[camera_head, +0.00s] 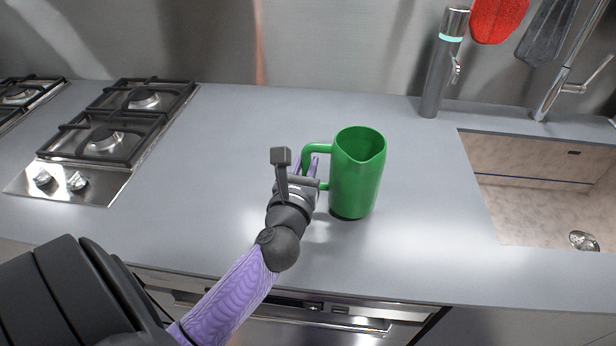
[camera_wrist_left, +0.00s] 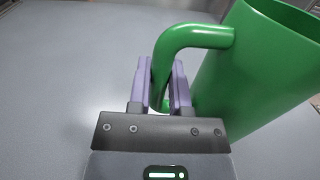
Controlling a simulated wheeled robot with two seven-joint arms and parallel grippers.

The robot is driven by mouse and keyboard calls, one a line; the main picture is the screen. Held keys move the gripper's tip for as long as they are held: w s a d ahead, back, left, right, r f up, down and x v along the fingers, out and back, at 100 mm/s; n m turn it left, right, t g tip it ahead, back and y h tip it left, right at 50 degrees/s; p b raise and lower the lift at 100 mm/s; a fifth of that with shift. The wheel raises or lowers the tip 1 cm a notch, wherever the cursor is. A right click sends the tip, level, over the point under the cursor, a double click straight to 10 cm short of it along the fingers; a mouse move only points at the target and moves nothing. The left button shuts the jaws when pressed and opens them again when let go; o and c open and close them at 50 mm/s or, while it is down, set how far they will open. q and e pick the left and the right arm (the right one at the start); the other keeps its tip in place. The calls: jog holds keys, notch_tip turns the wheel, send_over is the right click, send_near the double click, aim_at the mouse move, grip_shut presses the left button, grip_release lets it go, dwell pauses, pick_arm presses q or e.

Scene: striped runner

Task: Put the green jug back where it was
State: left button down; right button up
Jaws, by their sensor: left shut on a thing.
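The green jug (camera_head: 358,178) stands upright at the middle of the grey counter in the head view, with its handle turned to the left. It also fills the right side of the left wrist view (camera_wrist_left: 258,70). My left gripper (camera_head: 314,172) comes in from the lower left and is at the handle. In the left wrist view its two purple fingers (camera_wrist_left: 160,84) are on either side of the handle's upright part, shut on it. The jug's base appears to be at the counter surface; I cannot tell whether it touches. My right gripper is not in view.
The grey counter (camera_head: 225,140) is clear around the jug. A gas hob (camera_head: 100,150) lies to the left. A sink (camera_head: 540,200) is set in at the right, with a grey cylindrical dispenser (camera_head: 440,75) and a tap (camera_head: 562,85) behind it.

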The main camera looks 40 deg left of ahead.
pick_arm(q)
notch_tip(320, 180, down, 2)
jog(key=shift+f+b, duration=0.1)
jog(key=shift+b, duration=0.2)
jog(key=shift+r, duration=0.35)
jog(key=shift+f, duration=0.1)
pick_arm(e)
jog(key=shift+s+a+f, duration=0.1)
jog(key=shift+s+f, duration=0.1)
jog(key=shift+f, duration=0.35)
pick_arm(q)
jog(key=c, duration=1)
grip_release()
jog(key=shift+f, duration=0.1)
jog(key=o, duration=0.4)
jog(key=shift+o, duration=0.2)
